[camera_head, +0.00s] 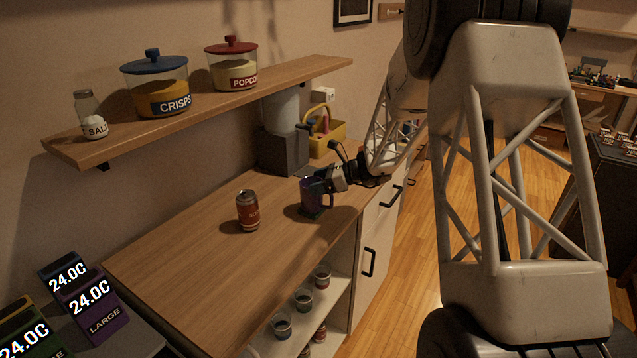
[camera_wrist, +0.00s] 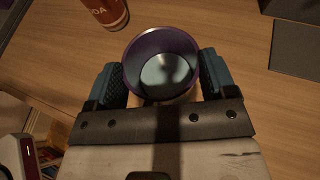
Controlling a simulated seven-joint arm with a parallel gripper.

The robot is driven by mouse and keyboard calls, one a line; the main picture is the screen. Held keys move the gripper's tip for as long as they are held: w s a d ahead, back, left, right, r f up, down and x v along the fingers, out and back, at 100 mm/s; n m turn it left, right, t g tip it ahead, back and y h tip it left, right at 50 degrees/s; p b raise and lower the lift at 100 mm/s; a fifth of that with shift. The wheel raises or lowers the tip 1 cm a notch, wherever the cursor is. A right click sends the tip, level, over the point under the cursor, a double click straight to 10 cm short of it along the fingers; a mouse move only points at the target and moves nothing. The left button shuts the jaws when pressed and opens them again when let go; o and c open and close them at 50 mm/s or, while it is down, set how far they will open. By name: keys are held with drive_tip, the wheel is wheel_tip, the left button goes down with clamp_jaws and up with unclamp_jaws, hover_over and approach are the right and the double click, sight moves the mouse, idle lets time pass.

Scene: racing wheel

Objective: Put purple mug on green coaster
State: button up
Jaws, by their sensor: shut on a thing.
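The purple mug (camera_head: 311,195) is upright at the right part of the wooden counter, with its handle to the right. In the wrist view I look down into the open mug (camera_wrist: 133,62), which shows a pale grey inside. My gripper (camera_head: 324,180) is shut on the mug; in the wrist view the two dark blue fingers of my gripper (camera_wrist: 161,78) press its sides.
A red-brown can (camera_head: 248,211) stands left of the mug on the counter (camera_head: 210,265). A dark grey machine (camera_head: 283,152) and a yellow basket (camera_head: 328,138) stand behind. A wall shelf (camera_head: 215,105) with jars hangs above. The front-left counter is clear.

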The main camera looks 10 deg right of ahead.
drive_tip(key=shift+f, duration=0.1)
idle(0.3)
drive_tip(key=o, duration=1.5)
drive_tip(key=shift+d+r, duration=0.15)
drive_tip(key=shift+r, duration=0.05)
drive_tip(key=v, duration=1.1)
drive_tip(key=shift+s+d+r, duration=0.1)
drive_tip(key=shift+s+d, duration=0.1)
drive_tip(key=shift+d, duration=0.05)
